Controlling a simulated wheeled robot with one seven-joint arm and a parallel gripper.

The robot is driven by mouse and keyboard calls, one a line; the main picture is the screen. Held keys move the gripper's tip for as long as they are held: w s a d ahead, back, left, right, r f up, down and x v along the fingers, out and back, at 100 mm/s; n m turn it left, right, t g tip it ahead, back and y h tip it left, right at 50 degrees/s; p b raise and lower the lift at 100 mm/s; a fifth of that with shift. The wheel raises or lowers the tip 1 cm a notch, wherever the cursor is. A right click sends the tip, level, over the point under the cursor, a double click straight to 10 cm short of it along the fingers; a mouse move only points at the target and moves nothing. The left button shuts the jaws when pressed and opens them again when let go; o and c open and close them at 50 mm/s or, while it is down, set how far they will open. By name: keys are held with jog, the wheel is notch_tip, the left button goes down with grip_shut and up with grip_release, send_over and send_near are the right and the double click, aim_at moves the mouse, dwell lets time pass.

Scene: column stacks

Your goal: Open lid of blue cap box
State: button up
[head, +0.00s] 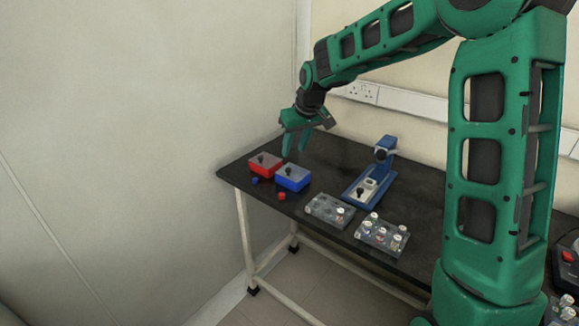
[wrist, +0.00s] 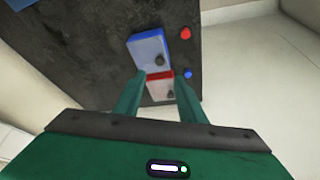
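The blue cap box (head: 293,184) sits on the black table, with a greyish lid and a dark knob on top. Its lid looks closed. It also shows in the wrist view (wrist: 147,42), beyond the red box and slightly left of centre. The red box (head: 265,171) stands to its left, also with a lid and dark knob; it shows in the wrist view (wrist: 160,88) between the fingers. My gripper (head: 295,151) is open and empty, in the air above the two boxes. In the wrist view its fingers (wrist: 162,78) are spread apart.
A small blue cap (head: 255,181) and a red cap (head: 282,196) lie in front of the boxes. A blue device (head: 372,186) stands to the right. Two grey racks (head: 326,212) with vials are near the front edge. A wall borders the table's left end.

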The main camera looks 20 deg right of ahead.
aim_at(289, 170)
jog(key=x, duration=0.9)
jog(key=shift+d+f, duration=0.1)
jog(key=shift+f, duration=0.2)
jog(key=shift+c, duration=0.3)
